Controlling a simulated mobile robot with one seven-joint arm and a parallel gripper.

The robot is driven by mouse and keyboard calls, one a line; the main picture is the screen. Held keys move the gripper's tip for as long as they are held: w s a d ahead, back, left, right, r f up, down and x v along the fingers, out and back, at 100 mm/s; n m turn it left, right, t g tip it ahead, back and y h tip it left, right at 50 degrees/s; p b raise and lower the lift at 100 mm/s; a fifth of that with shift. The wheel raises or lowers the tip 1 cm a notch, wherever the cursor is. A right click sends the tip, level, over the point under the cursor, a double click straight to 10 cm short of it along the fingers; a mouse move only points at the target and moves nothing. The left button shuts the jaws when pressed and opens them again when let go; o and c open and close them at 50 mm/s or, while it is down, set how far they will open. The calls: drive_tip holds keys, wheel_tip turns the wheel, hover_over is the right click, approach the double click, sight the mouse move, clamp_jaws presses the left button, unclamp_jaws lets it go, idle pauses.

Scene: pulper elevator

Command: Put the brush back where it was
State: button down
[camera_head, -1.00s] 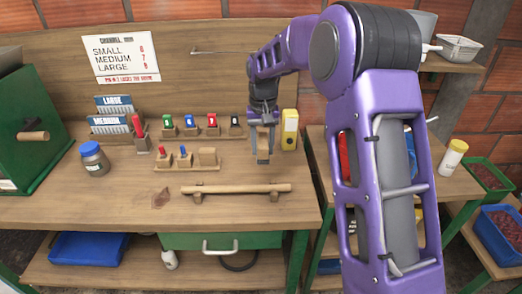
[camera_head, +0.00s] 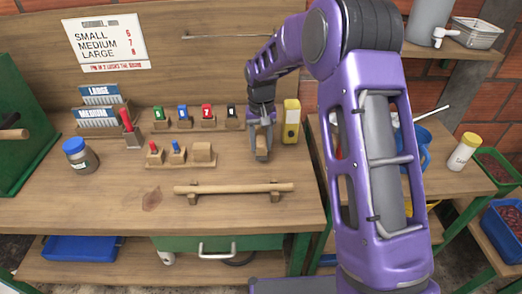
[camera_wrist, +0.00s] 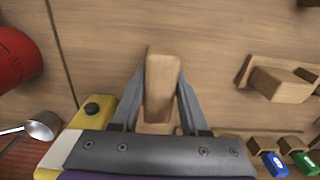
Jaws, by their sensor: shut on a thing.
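My gripper (camera_head: 261,150) is over the back right of the wooden workbench (camera_head: 100,210), just left of a yellow-and-white box (camera_head: 291,121). Its fingers are shut on a pale wooden block-like piece, which I take to be the brush (camera_head: 262,155). In the wrist view the brush (camera_wrist: 160,85) stands out between the two fingers (camera_wrist: 158,105). No bristles show, and its lower end is hard to make out. I cannot tell whether it touches the bench top.
A row of coloured tags in wooden holders (camera_head: 183,122) stands left of the gripper. In front of it is a small wooden stand (camera_head: 180,163) with pegs and a block. A wooden rail (camera_head: 235,188) lies nearer the front. A blue-lidded jar (camera_head: 80,156) stands left.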

sight(261, 137)
drive_tip(key=shift+f, duration=1.6)
drive_tip(key=shift+c, duration=2.1)
unclamp_jaws()
drive_tip(key=shift+r, duration=0.1)
wheel_tip(261, 137, up, 12)
drive_tip(key=shift+r+p, duration=0.1)
drive_tip(key=shift+p, duration=0.2)
